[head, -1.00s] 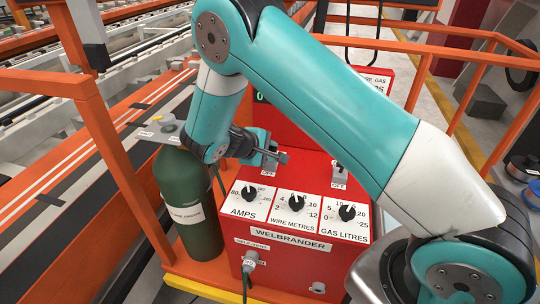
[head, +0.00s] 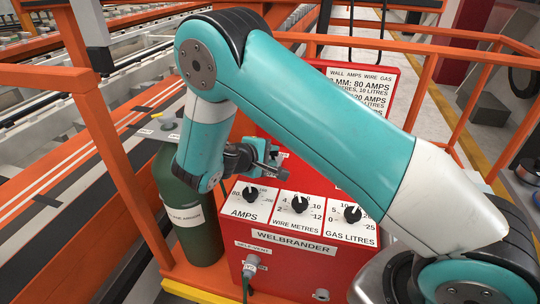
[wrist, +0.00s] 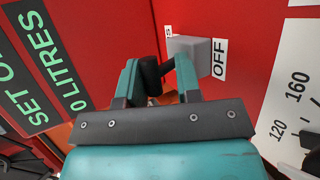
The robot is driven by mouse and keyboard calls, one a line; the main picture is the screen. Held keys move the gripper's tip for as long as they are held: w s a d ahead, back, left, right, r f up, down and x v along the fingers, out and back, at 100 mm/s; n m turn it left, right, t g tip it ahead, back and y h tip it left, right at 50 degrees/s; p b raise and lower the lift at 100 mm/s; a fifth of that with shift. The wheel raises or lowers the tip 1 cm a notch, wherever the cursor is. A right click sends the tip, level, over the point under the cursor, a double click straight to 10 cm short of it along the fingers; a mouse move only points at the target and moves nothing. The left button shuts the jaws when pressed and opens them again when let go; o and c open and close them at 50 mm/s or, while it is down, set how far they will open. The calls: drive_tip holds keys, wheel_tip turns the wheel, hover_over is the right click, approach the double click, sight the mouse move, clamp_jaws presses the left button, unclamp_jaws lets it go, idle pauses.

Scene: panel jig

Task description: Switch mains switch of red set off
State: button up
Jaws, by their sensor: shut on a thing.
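The red set (head: 285,275), marked WELBRANDER, stands in front of me with a sloping top. In the wrist view a grey switch block (wrist: 198,47) sits on its red face beside a white OFF label. I take it as the mains switch; its name label is not readable. My gripper (head: 270,160) is at the left rear of the sloping top, and its fingers also show in the wrist view (wrist: 168,68). They are shut on the switch, with the fingertips at the block's near left side. The fingers partly hide the lever, so I cannot tell its position.
Three black knobs, for amps (head: 250,194), wire metres (head: 299,204) and gas litres (head: 352,214), lie just in front of my gripper. A green gas cylinder (head: 196,240) stands close on the left. Orange rails (head: 112,150) flank the set. My arm crosses above it.

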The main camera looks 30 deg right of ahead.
drive_tip(key=o, duration=0.8)
drive_tip(key=shift+w+d+r, duration=0.1)
drive_tip(key=shift+f, duration=0.25)
drive_tip(key=shift+r, duration=0.1)
